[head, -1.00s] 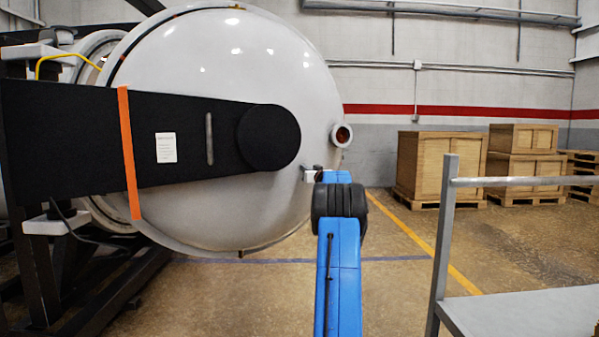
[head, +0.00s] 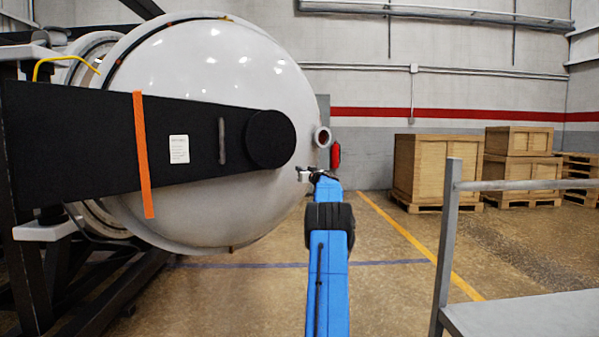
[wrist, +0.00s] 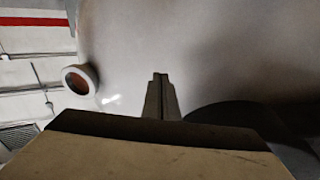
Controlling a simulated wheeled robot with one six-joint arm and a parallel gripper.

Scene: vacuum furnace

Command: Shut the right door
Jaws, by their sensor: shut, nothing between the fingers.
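The right door (head: 215,80) is a large white domed disc in the head view, carried by a black arm (head: 95,135) with an orange strip. It stands swung out at an angle, apart from the furnace opening (head: 85,65) behind it at the left. My gripper (head: 300,174) is shut and empty at the door's right edge, below a round port (head: 322,137). In the wrist view my closed fingers (wrist: 160,80) point at the door's pale surface (wrist: 200,50), very close to it; I cannot tell if they touch. The port (wrist: 80,80) shows at the left there.
A grey metal cart (head: 445,240) with a rail stands at the right front. Wooden crates (head: 430,165) on pallets stand behind it. A red extinguisher (head: 335,155) hangs on the back wall. The floor between door and crates is clear.

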